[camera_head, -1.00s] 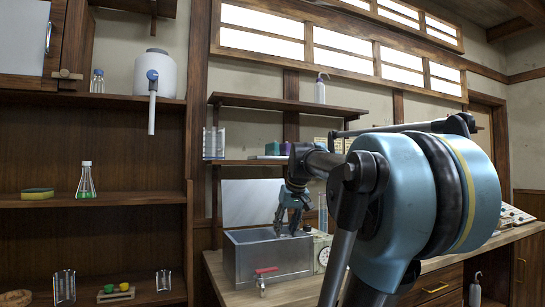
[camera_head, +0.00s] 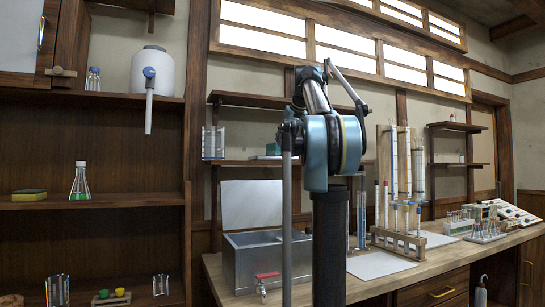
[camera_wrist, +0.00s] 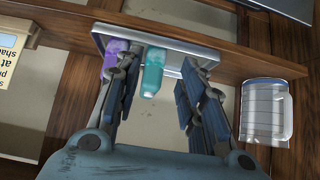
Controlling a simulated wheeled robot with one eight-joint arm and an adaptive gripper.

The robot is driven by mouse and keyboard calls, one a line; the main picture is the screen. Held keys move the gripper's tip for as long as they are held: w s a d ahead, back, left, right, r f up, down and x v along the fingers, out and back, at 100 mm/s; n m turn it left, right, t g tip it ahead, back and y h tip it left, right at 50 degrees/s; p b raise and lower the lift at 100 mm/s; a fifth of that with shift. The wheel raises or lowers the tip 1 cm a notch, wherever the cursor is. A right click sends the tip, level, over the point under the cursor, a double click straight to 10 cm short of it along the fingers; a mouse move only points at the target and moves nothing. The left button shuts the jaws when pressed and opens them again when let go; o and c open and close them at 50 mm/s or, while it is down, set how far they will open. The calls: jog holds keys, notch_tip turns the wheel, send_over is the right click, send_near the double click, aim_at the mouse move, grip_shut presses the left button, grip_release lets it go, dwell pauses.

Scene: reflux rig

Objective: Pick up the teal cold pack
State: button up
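The teal cold pack (camera_wrist: 153,72) stands in a pale tray (camera_wrist: 180,48) in the wrist view, beside a purple pack (camera_wrist: 115,60). My gripper (camera_wrist: 160,65) is open. Its left finger is in front of the gap between the purple and teal packs, and its right finger is off to the teal pack's right with a gap. The teal pack shows between the fingers, nearer the left one; I cannot tell whether they touch. In the head view a teal block (camera_head: 273,149) shows on the middle shelf; my arm hides the gripper there.
A clear graduated beaker (camera_wrist: 265,112) is close to the right finger in the wrist view. The wooden shelf edge (camera_wrist: 225,65) runs across. A steel bath (camera_head: 265,262) with its lid up stands below the shelf. Glassware racks (camera_head: 398,238) fill the bench to the right.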

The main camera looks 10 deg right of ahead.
aim_at(273, 145)
jog(key=shift+w+a, duration=0.4)
jog(key=shift+w, duration=1.25)
jog(key=shift+w+a, duration=0.45)
jog(key=shift+w, duration=1.25)
jog(key=shift+w+a, duration=0.4)
jog(key=shift+w, duration=1.25)
jog(key=shift+w+a+f, duration=0.2)
jog(key=shift+w+f, duration=0.15)
jog(key=shift+w, duration=0.25)
jog(key=shift+w+a+f, duration=0.15)
jog(key=shift+w+f, duration=0.2)
jog(key=shift+w, duration=0.3)
jog(key=shift+w+a+f, duration=0.2)
jog(key=shift+w+f, duration=0.15)
jog(key=shift+w, duration=0.25)
grip_shut()
